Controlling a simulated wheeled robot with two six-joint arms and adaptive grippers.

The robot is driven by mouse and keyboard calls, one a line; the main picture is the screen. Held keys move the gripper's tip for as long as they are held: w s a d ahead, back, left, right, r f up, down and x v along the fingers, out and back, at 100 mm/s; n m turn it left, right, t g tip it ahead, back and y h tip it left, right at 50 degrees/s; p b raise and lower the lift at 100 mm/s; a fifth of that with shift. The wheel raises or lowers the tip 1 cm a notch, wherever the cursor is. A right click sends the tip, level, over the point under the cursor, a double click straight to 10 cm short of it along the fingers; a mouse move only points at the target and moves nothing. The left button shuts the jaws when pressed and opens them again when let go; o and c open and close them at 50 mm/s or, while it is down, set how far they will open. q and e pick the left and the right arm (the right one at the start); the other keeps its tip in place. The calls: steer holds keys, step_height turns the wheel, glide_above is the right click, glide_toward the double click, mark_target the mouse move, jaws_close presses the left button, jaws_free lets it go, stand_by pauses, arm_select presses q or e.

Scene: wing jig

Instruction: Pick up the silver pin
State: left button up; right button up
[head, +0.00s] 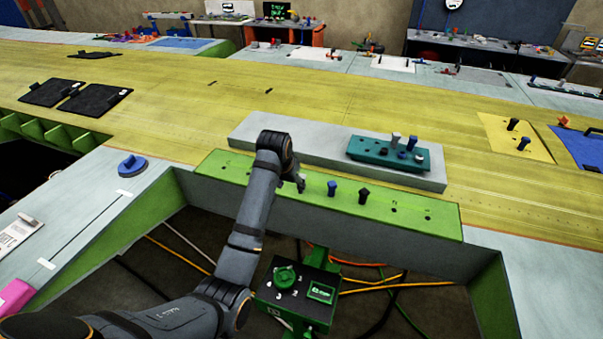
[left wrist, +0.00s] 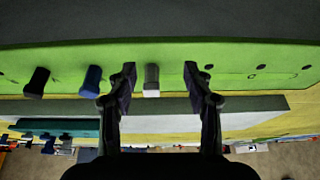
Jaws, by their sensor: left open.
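The silver pin (left wrist: 152,80) stands in the green strip (left wrist: 235,62) in the left wrist view, in the gap between my left gripper's fingers. My left gripper (head: 298,182) is open, its fingers apart on either side of the pin, and I see no clear contact. In the head view the gripper is low over the green strip, and I cannot clearly separate the silver pin from the fingers. A blue pin (head: 332,187) and a black pin (head: 363,196) stand in the strip to the right; both also show in the left wrist view. My right gripper is not in view.
Behind the strip, a grey block (head: 330,148) carries a teal tray (head: 372,160) with several pins, one of them silver. A blue knob (head: 132,165) stands on the left jig surface. A green-and-black control box (head: 300,295) is below the strip.

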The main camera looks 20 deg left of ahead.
mark_target(301, 176)
arm_select(q)
steer(key=w+d+r, duration=0.1)
steer(key=w+r, duration=0.3)
steer(key=r, duration=0.2)
steer(key=x, duration=0.1)
steer(key=p+x, duration=0.1)
steer(key=x, duration=0.1)
steer(key=p+x, duration=0.1)
steer(key=shift+s+d+f, duration=0.15)
steer(key=shift+s+f, duration=0.05)
steer(key=shift+f, duration=0.3)
steer(key=shift+w+f, duration=0.15)
steer(key=shift+f, duration=0.1)
steer(key=shift+s+p+x, duration=0.2)
steer(key=shift+p+x, duration=0.9)
steer(key=shift+p, duration=0.15)
steer(key=x, duration=0.2)
steer(key=shift+d+f, duration=0.1)
steer(key=shift+f, duration=0.25)
steer(key=shift+w+f, duration=0.15)
steer(key=shift+f, duration=0.15)
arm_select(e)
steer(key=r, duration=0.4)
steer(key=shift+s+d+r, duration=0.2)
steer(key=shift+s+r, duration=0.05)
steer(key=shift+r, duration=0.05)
